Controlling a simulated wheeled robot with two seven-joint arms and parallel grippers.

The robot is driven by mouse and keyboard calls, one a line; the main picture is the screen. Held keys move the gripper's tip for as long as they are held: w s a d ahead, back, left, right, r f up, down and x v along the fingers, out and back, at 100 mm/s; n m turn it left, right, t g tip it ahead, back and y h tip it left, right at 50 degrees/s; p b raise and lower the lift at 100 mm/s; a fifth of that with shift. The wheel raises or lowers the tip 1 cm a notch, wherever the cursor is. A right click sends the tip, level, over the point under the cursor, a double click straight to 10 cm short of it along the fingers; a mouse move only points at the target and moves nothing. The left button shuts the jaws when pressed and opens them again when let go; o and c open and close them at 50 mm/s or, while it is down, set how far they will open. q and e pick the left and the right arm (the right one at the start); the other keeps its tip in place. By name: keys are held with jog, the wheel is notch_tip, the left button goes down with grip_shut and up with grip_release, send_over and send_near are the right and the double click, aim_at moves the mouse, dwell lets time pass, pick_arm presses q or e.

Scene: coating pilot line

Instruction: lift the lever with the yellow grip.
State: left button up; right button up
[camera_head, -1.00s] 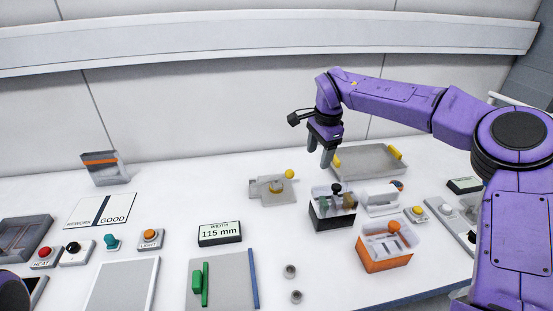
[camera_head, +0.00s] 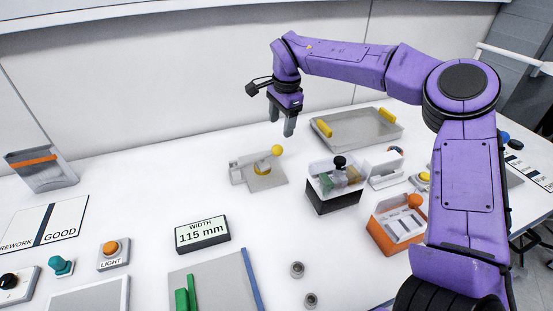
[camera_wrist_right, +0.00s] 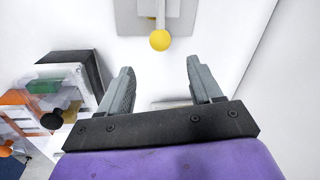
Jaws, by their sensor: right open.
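The lever's yellow ball grip (camera_head: 277,150) sits at the end of a short arm on a grey plate (camera_head: 262,183), on the white table in the head view. In the right wrist view the yellow grip (camera_wrist_right: 160,40) shows beyond the fingertips, roughly centred between them. My right gripper (camera_head: 282,123) is open and empty, pointing down, above and behind the grip in the head view. Its two fingers (camera_wrist_right: 160,75) show spread apart in the wrist view, not touching the grip. My left gripper does not show.
A grey tray with yellow handles (camera_head: 345,140) stands to the right of the lever. The "115 mm" display (camera_head: 202,234) is front left.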

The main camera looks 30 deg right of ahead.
aim_at(278, 146)
jog(key=shift+w+f+b, duration=0.15)
jog(key=shift+f+b, duration=0.15)
jog(key=shift+f, duration=0.55)
jog(key=shift+w+f, duration=0.15)
jog(key=shift+f, duration=0.1)
jog(key=f, duration=0.3)
jog(key=w+f+p, duration=0.1)
jog(key=f, duration=0.5)
jog(key=shift+w+f+p, duration=0.15)
jog(key=shift+f+p, duration=0.2)
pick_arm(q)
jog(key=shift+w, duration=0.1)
pick_arm(e)
grip_shut()
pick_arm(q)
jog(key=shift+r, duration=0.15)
pick_arm(e)
jog(key=shift+r, duration=0.1)
